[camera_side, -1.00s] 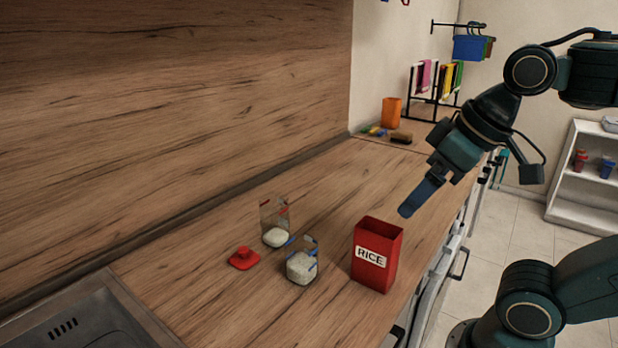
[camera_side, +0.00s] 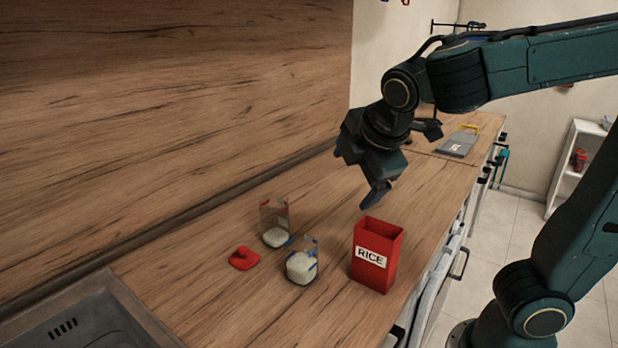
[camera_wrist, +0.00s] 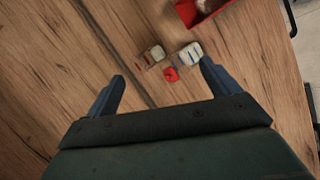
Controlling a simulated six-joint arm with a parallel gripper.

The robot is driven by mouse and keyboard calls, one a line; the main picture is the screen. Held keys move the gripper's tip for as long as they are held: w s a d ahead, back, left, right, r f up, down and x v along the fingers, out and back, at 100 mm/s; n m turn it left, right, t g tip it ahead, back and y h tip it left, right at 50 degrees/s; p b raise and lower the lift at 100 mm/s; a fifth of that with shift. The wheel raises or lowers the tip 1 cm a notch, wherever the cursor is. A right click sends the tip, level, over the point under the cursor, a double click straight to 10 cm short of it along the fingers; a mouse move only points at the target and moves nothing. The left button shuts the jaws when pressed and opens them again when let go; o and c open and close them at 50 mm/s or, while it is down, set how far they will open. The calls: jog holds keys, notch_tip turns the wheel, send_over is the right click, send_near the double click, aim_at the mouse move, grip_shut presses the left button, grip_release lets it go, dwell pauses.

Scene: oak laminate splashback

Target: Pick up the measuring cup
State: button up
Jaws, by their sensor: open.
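Two clear containers with white contents stand on the counter. The back one (camera_side: 275,236) has red and blue marks; the front one (camera_side: 301,268) has blue marks. I cannot tell for sure which is the measuring cup. In the wrist view the back one (camera_wrist: 154,54) and the front one (camera_wrist: 188,55) lie side by side, beyond my fingertips. My gripper (camera_side: 374,196) is open and empty, above the counter, to the right of both and above the rice box. It also shows in the wrist view (camera_wrist: 163,83) with its fingers apart.
A red open box labelled RICE (camera_side: 374,262) stands right of the front container. A red lid-like piece (camera_side: 244,259) lies left of it. A sink (camera_side: 75,325) is at lower left; the splashback (camera_side: 170,100) rises behind. A grey flat item (camera_side: 456,145) lies farther back.

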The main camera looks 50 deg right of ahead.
aim_at(304, 265)
jog(key=w+a+r+n+t+h, duration=0.2)
jog(key=w+a+n+t+h, duration=0.35)
jog(key=n, duration=0.95)
jog(key=shift+g, duration=0.85)
jog(key=f, duration=0.7)
jog(key=a+f, duration=0.1)
jog(key=f, duration=1.3)
jog(key=shift+s+a+f, duration=0.15)
jog(key=shift+a+f, duration=0.1)
jog(key=shift+f, duration=0.15)
jog(key=shift+x, duration=0.8)
jog(key=shift+x, duration=2.95)
jog(key=shift+r, duration=0.1)
jog(key=c, duration=1.1)
jog(key=shift+c, duration=0.2)
